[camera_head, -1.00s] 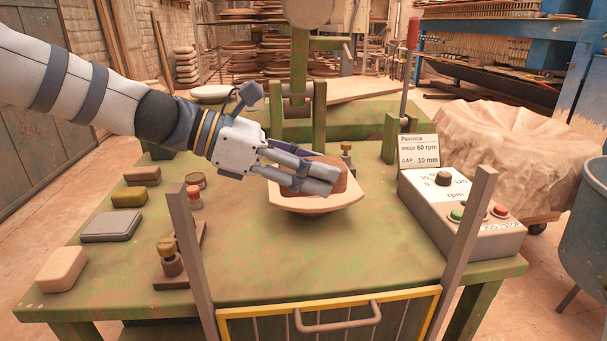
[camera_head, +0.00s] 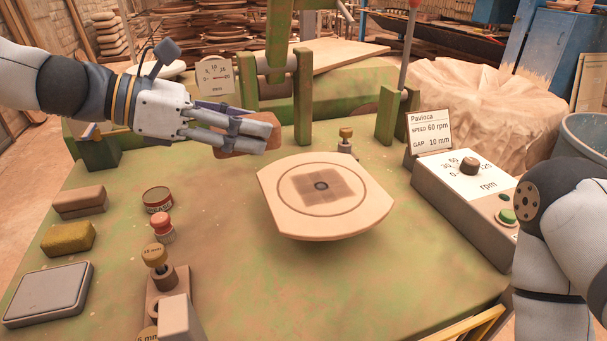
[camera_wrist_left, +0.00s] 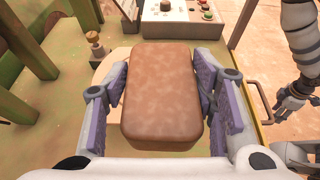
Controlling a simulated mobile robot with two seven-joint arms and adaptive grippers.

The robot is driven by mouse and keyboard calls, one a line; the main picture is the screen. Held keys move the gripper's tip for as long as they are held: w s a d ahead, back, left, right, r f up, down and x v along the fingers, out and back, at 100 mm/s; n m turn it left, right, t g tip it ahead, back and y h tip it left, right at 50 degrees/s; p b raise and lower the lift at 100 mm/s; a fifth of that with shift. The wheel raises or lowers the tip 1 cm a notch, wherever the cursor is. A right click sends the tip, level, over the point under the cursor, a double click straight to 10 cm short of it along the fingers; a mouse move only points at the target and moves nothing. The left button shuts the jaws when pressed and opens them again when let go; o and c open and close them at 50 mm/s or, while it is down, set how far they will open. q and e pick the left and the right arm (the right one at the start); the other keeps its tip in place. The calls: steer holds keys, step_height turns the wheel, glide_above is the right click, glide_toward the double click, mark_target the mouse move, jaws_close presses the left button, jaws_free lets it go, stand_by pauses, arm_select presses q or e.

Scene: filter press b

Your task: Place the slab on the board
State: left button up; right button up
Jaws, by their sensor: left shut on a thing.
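The brown slab (camera_head: 238,147) is held between the fingers of my left gripper (camera_head: 258,138), above the table and up-left of the board in the head view. In the left wrist view the slab (camera_wrist_left: 162,95) is a rounded block with a purple-padded finger on each side. The board (camera_head: 280,205) is a pale plate with cut-off sides, a drawn ring and a darker square with a round centre. Its top is bare. Part of the board (camera_wrist_left: 108,65) shows behind the slab in the wrist view. My right gripper (camera_wrist_left: 288,105) shows small at the right there; its jaw state is unclear.
A control box (camera_head: 465,195) stands right of the board, with my right arm beside it. A brass-topped post (camera_head: 346,140) stands behind the board. At left are a grey block (camera_head: 48,292), a yellow sponge-like block (camera_head: 68,238) and a tin (camera_head: 157,199). Green uprights rise behind.

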arm_select(q)
steer(key=w+a+f+b+x, duration=0.1)
steer(key=b+x, duration=0.1)
steer(key=x, duration=0.8)
steer(key=b, duration=0.1)
glide_above(322, 187)
steer(key=f, duration=0.4)
steer(key=shift+s+a+f, duration=0.1)
steer(key=shift+a+f, duration=0.2)
steer(key=f, duration=0.3)
steer(key=shift+d+b, duration=0.3)
steer(key=shift+w+f, duration=0.2)
arm_select(e)
steer(key=s+f+g, duration=0.2)
steer(key=s+f, duration=0.2)
steer(key=s, duration=0.1)
steer(key=shift+f, duration=0.3)
steer(key=shift+d, duration=0.1)
arm_select(q)
steer(key=shift+f, duration=0.15)
steer(key=o, duration=1.5)
steer(key=shift+f, duration=0.1)
steer(key=shift+o, duration=0.2)
